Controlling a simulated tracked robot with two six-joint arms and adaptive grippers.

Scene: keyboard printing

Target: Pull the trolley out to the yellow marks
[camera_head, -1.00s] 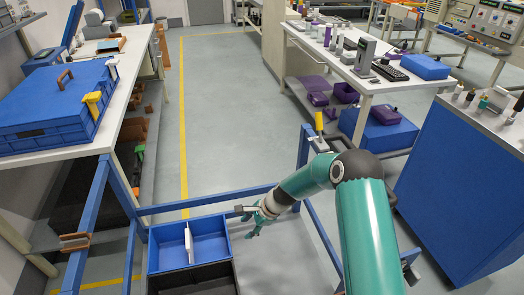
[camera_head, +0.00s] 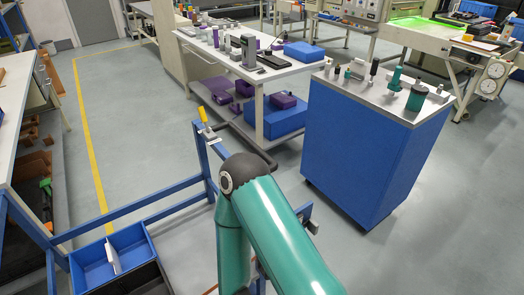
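A blue-framed trolley stands in the lower left, with its far rail (camera_head: 135,207) and a corner post (camera_head: 203,160) showing. It carries a blue bin (camera_head: 138,238) with a white divider and a dark bin (camera_head: 130,281). A yellow lever (camera_head: 202,115) tops the corner post. My teal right arm reaches over the trolley's right part and folds down at its elbow. My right gripper is out of sight below or behind the arm. My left gripper is not in view. A yellow floor line (camera_head: 95,165) runs beyond the trolley at left; its near end is hidden by the frame.
A blue cabinet (camera_head: 345,150) on casters, with bottles and tools on top, stands right of the arm. A white table (camera_head: 215,65) with purple and blue boxes is behind the trolley. A bench (camera_head: 18,125) lines the left. Floor is open at far left-centre and lower right.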

